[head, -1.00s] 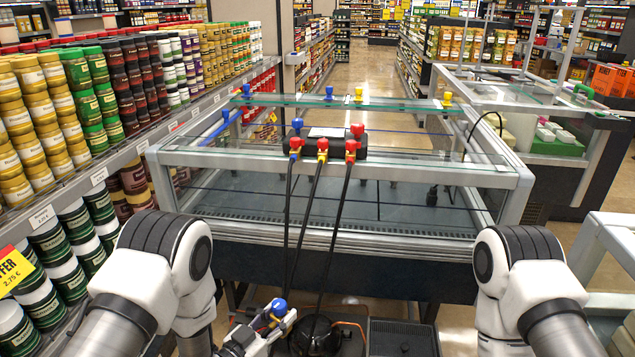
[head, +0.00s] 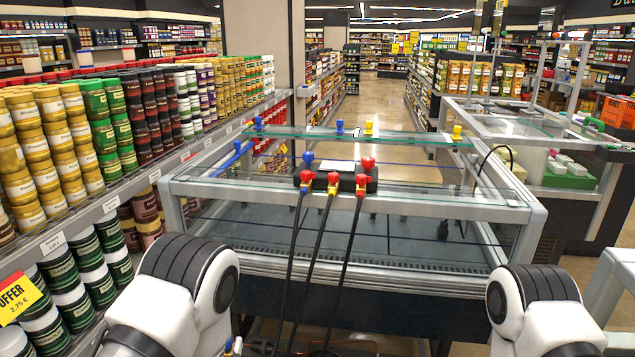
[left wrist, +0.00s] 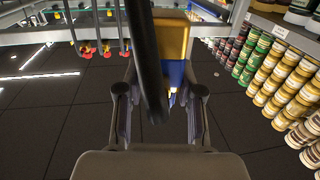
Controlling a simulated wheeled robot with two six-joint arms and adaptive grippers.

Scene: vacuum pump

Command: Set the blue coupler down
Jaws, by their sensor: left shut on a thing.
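In the left wrist view my left gripper (left wrist: 160,112) is shut on the blue coupler (left wrist: 178,75), which shows between the fingers with a brass-yellow part (left wrist: 172,38) beyond it. A black hose (left wrist: 145,55) crosses in front and hides part of the coupler. In the head view only small blue and yellow bits (head: 237,346) show at the bottom edge, below my left arm; most of the gripper is out of the picture there. My right gripper is not in view.
A gauge manifold (head: 345,183) with red knobs sits on the glass-topped freezer (head: 350,262), and several hoses hang from it down the front. Blue and yellow caps (head: 369,127) stand on the glass at the back. Shelves of jars (head: 60,150) line the left.

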